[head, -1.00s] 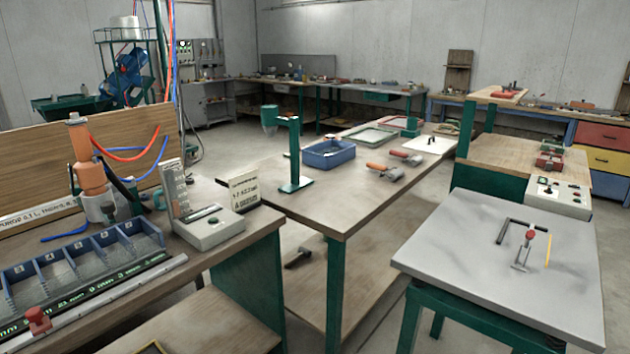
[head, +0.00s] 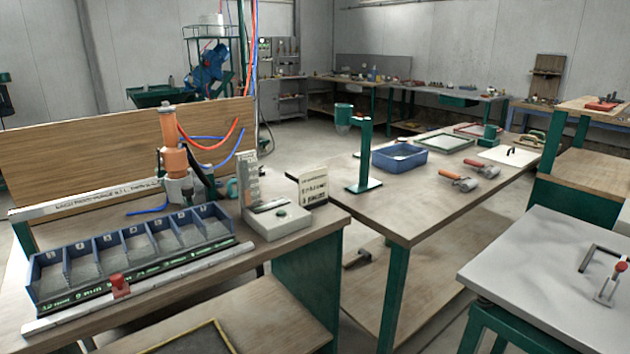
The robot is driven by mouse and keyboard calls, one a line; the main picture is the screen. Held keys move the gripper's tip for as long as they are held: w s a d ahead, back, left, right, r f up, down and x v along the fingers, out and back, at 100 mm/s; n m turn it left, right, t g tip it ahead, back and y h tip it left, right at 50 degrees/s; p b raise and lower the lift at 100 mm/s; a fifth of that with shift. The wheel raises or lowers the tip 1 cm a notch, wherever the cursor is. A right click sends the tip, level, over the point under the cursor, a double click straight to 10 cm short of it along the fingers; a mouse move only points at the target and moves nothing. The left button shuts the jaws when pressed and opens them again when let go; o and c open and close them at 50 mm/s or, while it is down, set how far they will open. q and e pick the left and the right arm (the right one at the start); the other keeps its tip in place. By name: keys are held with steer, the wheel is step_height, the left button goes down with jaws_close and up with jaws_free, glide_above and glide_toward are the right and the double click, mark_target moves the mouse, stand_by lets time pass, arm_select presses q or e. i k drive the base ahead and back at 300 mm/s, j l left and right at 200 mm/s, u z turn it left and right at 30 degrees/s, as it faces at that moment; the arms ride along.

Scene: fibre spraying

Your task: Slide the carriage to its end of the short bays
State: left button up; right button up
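The carriage looks to be the small red-knobbed piece (head: 120,286) on the rail (head: 150,282) along the front of the blue bay tray. The blue tray (head: 228,213) has several open bays in a row, with numbered labels and greyish contents. A dark strip with green-white lettering runs along its front, and a pale metal bar (head: 60,321) lies in front of that. Which bays are the short ones I cannot tell. Neither of my grippers is in view.
An orange cylinder device (head: 172,135) with red and blue hoses stands behind the tray. A grey box with a green button (head: 283,222) and a sign (head: 313,187) stand to the right. A grey-topped table (head: 540,280) is at right.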

mark_target(180, 190)
steer(key=u, duration=1.5)
steer(key=i+l+u, duration=0.1)
steer(key=i, duration=0.25)
steer(key=i+l+u, duration=0.1)
steer(key=i+l, duration=0.25)
